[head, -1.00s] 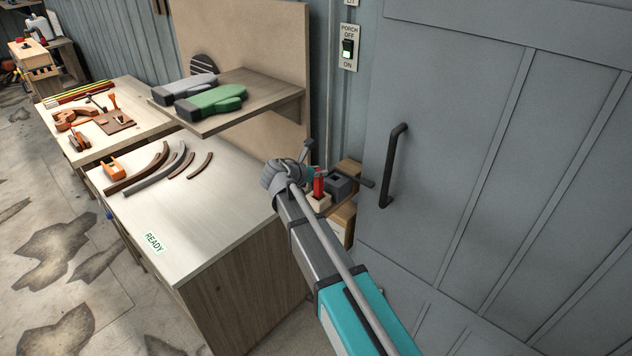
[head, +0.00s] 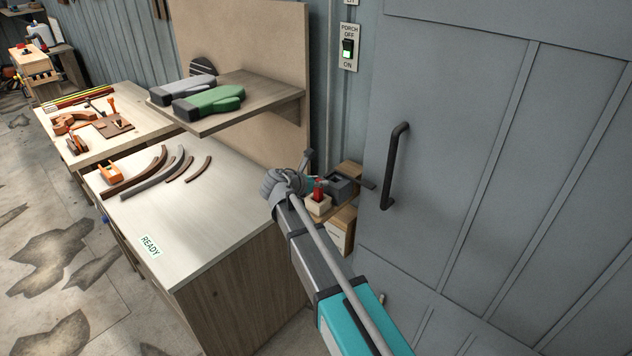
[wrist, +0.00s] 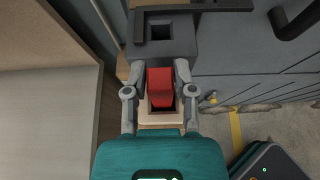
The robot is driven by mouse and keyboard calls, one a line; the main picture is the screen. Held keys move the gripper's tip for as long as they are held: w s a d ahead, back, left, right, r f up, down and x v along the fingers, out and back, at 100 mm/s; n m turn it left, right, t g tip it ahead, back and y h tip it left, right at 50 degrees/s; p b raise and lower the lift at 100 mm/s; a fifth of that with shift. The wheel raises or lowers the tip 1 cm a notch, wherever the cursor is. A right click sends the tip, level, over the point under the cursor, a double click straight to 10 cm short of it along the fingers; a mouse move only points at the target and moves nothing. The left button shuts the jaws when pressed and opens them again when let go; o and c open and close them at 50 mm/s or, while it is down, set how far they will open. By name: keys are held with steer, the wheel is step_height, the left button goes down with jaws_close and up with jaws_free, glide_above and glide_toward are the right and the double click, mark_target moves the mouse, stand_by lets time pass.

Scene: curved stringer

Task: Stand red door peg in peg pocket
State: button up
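The red door peg (wrist: 160,84) sits between the two fingertips of my gripper (wrist: 160,74), which look closed on its sides. The peg's lower end is at the dark square opening of a pale wooden block (wrist: 145,117), the likely peg pocket; how deep it sits I cannot tell. Part of the opening shows beside the peg. In the head view, the red peg (head: 319,194) rises a short way above the pale block (head: 318,208). My gripper (head: 311,184) is partly hidden there by my wrist.
A dark grey block (wrist: 182,32) with an empty square hole stands just beyond the pale block. A grey door with a black handle (head: 395,165) is to the right.

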steer(key=shift+o, duration=1.4)
steer(key=shift+r, duration=0.25)
steer(key=p+v, duration=0.5)
steer(key=v, duration=0.7)
steer(key=shift+f, duration=0.2)
